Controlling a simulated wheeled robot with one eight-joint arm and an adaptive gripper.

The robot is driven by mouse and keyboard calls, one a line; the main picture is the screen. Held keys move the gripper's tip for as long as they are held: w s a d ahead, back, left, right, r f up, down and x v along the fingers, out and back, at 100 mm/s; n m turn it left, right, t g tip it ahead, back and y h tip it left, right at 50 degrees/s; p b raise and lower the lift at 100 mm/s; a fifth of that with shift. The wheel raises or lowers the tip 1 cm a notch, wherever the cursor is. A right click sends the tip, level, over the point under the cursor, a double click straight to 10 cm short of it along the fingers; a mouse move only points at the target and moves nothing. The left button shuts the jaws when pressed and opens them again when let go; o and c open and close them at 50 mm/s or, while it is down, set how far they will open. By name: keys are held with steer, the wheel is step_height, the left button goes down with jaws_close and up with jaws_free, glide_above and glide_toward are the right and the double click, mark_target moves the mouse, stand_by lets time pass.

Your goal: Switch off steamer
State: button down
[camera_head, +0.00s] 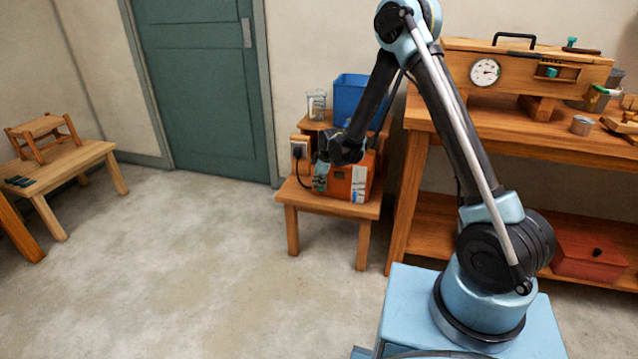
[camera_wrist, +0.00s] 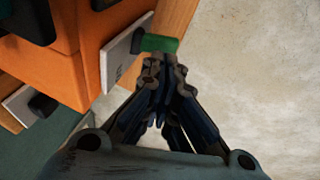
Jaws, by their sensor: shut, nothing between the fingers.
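An orange box (camera_head: 348,183), apparently the steamer, stands on a low wooden table. It also fills the upper left of the wrist view (camera_wrist: 82,55). A pale plate (camera_wrist: 118,52) with a dark round knob sits on its side. A small green piece (camera_wrist: 160,43) shows beside that plate, just past my fingertips. My gripper (camera_wrist: 160,68) is shut and empty, its tips close to the green piece. I cannot tell whether they touch it. In the head view my gripper (camera_head: 320,176) is at the box's left front and hides part of it.
A wall socket with a black plug (camera_head: 298,153) is left of the box. A blue bin (camera_head: 356,97) and a glass jar (camera_head: 316,104) stand behind it. The workbench (camera_head: 425,122) at right carries a wooden box with a gauge (camera_head: 486,72).

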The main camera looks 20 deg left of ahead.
steer(key=shift+w+r, duration=0.15)
steer(key=shift+w, duration=0.25)
steer(key=shift+s+d+r, duration=0.15)
steer(key=shift+s+r, duration=0.05)
steer(key=shift+r, duration=0.4)
steer(key=s+d+r, duration=0.3)
steer(key=s+r, duration=0.5)
steer(key=r, duration=0.1)
stand_by(0.4)
